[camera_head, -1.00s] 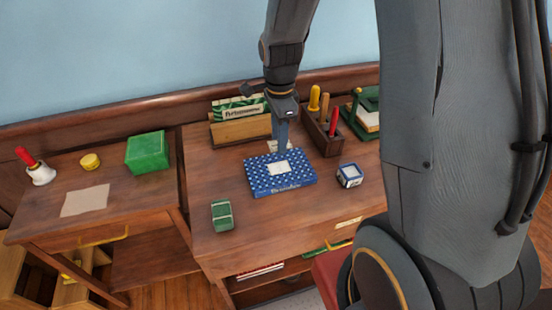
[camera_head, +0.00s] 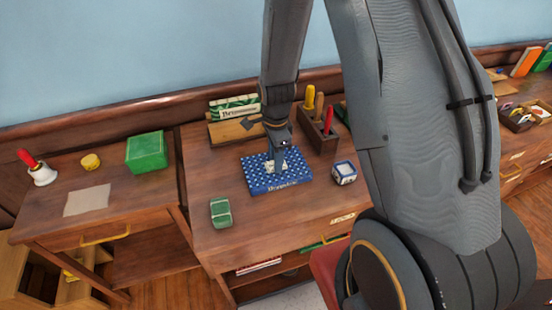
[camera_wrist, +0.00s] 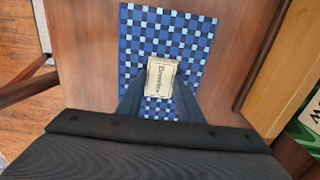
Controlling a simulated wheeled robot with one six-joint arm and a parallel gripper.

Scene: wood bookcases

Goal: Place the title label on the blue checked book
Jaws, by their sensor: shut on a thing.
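The blue checked book (camera_head: 259,182) lies flat on the desk, and it fills the upper middle of the wrist view (camera_wrist: 165,30). My gripper (camera_head: 276,168) is over the middle of the book, pointing down. It is shut on the title label (camera_wrist: 161,76), a small cream card with a dark border and printed lettering, held between the two fingers. In the head view only pale bits of the label show around the fingertips. The pale panel on the cover is hidden now. I cannot tell whether the label touches the cover.
A blue-and-white box (camera_head: 344,173) stands right of the book, a green box (camera_head: 221,213) at front left. Behind are a tool holder (camera_head: 318,130) with handles and a wooden stand (camera_head: 236,131) with a green-patterned book. The desk (camera_head: 210,170) is otherwise clear around the book.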

